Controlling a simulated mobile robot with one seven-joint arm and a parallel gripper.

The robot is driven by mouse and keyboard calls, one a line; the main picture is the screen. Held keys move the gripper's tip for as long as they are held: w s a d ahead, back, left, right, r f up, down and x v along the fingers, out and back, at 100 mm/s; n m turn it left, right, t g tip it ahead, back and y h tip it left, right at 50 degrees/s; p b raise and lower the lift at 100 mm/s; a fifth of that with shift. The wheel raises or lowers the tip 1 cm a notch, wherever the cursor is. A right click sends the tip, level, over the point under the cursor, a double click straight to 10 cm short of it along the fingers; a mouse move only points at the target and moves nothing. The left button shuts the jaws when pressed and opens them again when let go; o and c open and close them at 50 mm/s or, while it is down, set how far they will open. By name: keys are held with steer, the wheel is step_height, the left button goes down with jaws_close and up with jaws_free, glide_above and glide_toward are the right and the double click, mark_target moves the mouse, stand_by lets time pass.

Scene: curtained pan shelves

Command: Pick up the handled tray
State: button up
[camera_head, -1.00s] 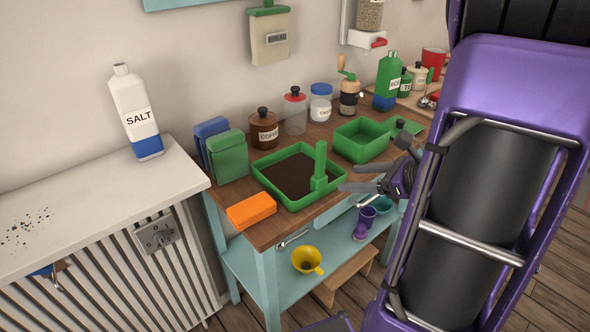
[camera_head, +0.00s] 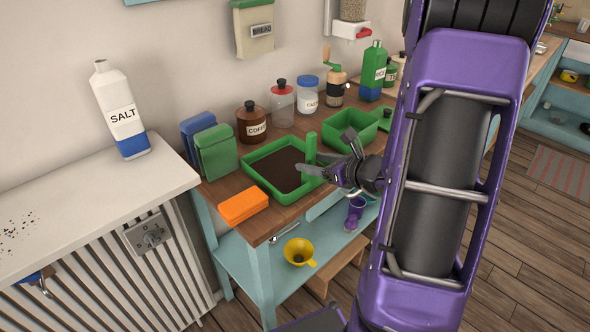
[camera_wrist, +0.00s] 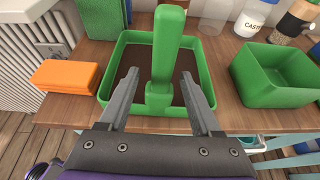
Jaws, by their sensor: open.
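The handled tray (camera_head: 249,165) is a green, shallow rectangular tray with a dark brown filling, standing on the wooden table top. Its upright green handle (camera_wrist: 166,55) rises from the near side in the wrist view. My gripper (camera_wrist: 155,84) is open, and its two fingers point toward the tray with the handle between them in the picture. The handle appears apart from both fingers; I cannot tell how deep it sits between them. In the head view my gripper (camera_head: 325,158) is at the tray's right side and partly hides the handle.
An orange block (camera_head: 243,205) lies left of the tray. A deeper green bin (camera_wrist: 268,80) stands to its right. Green (camera_head: 216,152) and blue packets, a brown coffee jar (camera_head: 251,124) and several containers stand behind. A yellow funnel (camera_head: 298,251) sits on the lower shelf.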

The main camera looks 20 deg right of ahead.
steer(key=shift+r+x, duration=0.15)
steer(key=shift+x, duration=1.25)
steer(key=shift+r+x, duration=0.1)
steer(key=shift+x, duration=1.25)
steer(key=shift+w, duration=0.15)
steer(key=shift+c, duration=0.2)
jaws_close()
